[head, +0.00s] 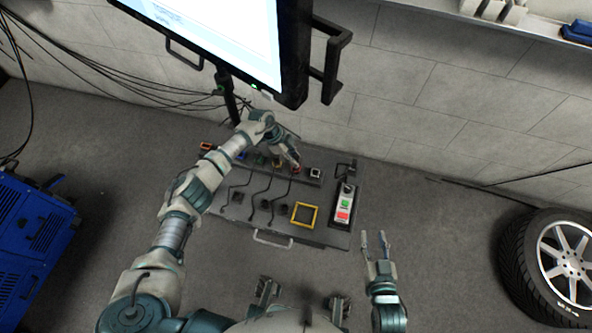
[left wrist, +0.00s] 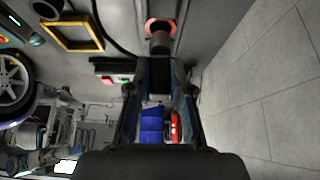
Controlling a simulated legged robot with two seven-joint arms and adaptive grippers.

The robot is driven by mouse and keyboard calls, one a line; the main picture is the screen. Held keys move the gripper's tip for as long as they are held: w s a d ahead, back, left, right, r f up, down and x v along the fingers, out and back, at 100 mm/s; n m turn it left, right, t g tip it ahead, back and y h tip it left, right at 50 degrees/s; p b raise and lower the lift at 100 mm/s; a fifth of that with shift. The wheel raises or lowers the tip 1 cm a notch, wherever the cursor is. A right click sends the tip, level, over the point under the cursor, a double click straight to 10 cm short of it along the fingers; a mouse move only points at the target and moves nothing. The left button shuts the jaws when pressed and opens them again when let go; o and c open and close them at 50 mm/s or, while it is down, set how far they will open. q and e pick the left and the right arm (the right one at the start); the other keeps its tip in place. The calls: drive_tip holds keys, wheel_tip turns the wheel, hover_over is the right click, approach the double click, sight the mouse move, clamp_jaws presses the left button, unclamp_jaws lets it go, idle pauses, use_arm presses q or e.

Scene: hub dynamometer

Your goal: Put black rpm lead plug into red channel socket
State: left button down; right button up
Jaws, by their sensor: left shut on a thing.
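My left gripper (head: 294,163) is at the back row of the panel, by the red channel socket (head: 296,171). In the left wrist view its two fingers are shut on the black rpm lead plug (left wrist: 155,75). The plug's grey round end points at the red ring of the socket (left wrist: 151,24) and overlaps it in the picture. I cannot tell whether the end is inside the ring or just in front of it. In the head view the gripper mostly hides the plug. My right gripper (head: 374,245) is open and empty, right of the panel.
The panel (head: 236,211) carries several black leads, a yellow square frame (head: 304,215) and a box with green and red buttons (head: 344,204). A white-faced socket (head: 315,173) is right of the red one. A monitor (head: 225,35) overhangs the back; a tyre (head: 520,258) stands right.

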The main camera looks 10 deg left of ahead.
use_arm(q)
drive_tip(key=shift+f, duration=0.1)
idle(0.4)
drive_tip(key=shift+f, duration=0.1)
drive_tip(key=shift+f+b, duration=0.55)
drive_tip(key=shift+f, duration=0.75)
drive_tip(key=c, duration=1)
unclamp_jaws()
drive_tip(key=shift+r, duration=0.1)
drive_tip(key=v, duration=1.2)
